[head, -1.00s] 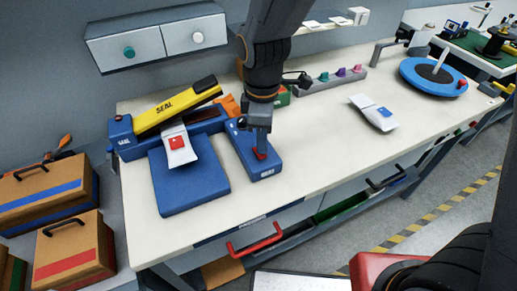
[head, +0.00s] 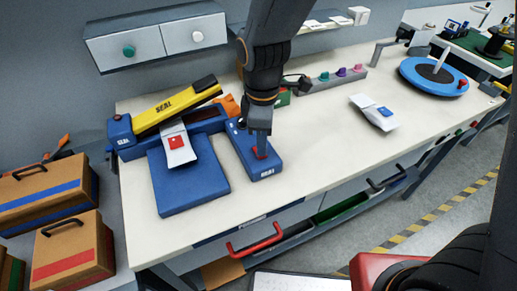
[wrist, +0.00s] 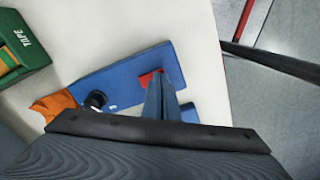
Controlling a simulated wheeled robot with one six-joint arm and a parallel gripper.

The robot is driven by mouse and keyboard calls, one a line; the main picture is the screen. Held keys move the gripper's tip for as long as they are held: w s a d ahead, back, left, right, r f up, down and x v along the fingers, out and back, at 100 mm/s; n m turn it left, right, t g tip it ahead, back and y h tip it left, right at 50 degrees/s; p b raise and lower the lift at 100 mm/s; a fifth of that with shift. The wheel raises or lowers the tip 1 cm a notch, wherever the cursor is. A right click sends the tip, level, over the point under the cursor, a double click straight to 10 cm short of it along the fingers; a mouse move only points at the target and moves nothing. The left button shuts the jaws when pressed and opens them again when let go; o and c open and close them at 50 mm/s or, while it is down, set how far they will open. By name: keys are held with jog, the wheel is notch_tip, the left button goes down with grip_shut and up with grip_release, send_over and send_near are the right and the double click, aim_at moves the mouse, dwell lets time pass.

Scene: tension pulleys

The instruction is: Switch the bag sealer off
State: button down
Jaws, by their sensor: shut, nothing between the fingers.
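The bag sealer (head: 185,131) stands at the left of the bench, blue with a yellow arm marked SEAL that tilts up to the right. My gripper (head: 260,151) is shut and empty, pointing down at the red switch. The fingers partly hide the switch, and I cannot tell whether they touch it.
A green tape box (wrist: 22,48) and an orange item (wrist: 55,106) lie near the control box. A white bag with a blue square (head: 374,112) and a blue turntable (head: 432,76) are to the right.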

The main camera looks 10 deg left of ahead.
jog(key=shift+f, duration=0.3)
notch_tip(320, 180, up, 7)
jog(key=p, duration=0.6)
dwell(0.5)
dwell(0.4)
jog(key=s+d+m+b, duration=0.1)
jog(key=d+m+b, duration=0.1)
jog(key=d+m, duration=0.7)
jog(key=s+d+f+m+t+b, duration=0.1)
jog(key=d+m+b, duration=0.2)
jog(key=d+m, duration=0.6)
jog(key=d, duration=0.6)
jog(key=shift+s+f, duration=0.2)
jog(key=shift+s, duration=0.1)
